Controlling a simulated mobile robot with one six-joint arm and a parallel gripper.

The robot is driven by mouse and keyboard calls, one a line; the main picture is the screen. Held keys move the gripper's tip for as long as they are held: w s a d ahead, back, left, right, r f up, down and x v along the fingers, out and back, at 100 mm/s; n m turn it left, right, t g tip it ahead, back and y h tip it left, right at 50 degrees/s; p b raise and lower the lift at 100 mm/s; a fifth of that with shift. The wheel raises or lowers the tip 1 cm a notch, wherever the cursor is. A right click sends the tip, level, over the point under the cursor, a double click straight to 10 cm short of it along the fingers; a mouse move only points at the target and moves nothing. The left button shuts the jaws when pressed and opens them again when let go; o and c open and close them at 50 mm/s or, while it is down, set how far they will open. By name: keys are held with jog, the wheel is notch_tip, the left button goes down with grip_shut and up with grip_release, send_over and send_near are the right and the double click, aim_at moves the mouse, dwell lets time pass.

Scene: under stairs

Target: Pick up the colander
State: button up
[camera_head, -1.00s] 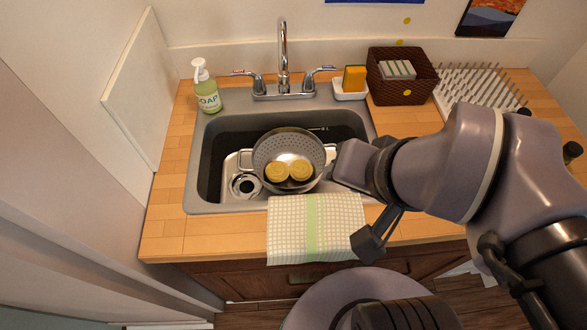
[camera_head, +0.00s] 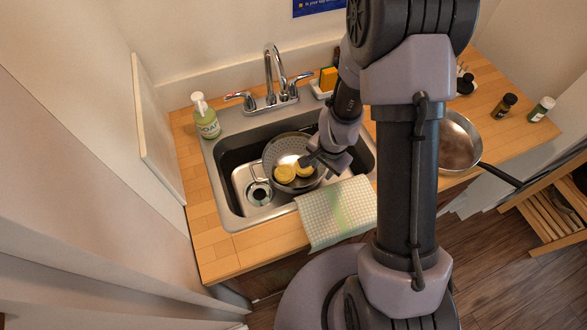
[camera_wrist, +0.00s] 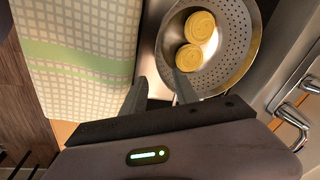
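The grey perforated colander (camera_head: 283,146) sits in the sink basin, tilted. It holds two round yellow pieces (camera_head: 285,173). In the wrist view the colander (camera_wrist: 236,42) fills the upper right, with the yellow pieces (camera_wrist: 200,27) inside. My gripper (camera_head: 312,162) is over the colander's right side in the head view. In the wrist view my gripper (camera_wrist: 160,92) shows two fingers spread apart with nothing clearly held. The right finger overlaps the colander's near rim and the left is outside it. I cannot tell whether either finger touches it.
The sink (camera_head: 226,212) has a faucet (camera_head: 272,75) behind it and a soap bottle (camera_head: 205,118) at back left. A checked towel (camera_head: 338,212) hangs over the front edge. A pan (camera_head: 458,142) and small bottles (camera_head: 541,108) stand to the right. A yellow sponge (camera_head: 328,78) sits behind.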

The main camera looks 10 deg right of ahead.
aim_at(318, 177)
jog(key=f, duration=0.1)
jog(key=f+b, duration=0.1)
jog(key=f, duration=0.1)
jog(key=f+b, duration=0.1)
jog(key=shift+w+a+f, duration=0.15)
jog(key=shift+w+f, duration=0.05)
jog(key=shift+w, duration=0.15)
jog(key=f+b, duration=0.4)
jog(key=f, duration=0.1)
jog(key=shift+w+a+f, duration=0.1)
jog(key=shift+w+a, duration=0.1)
jog(key=shift+a, duration=0.05)
jog(key=shift+r, duration=0.2)
grip_shut()
dwell(0.3)
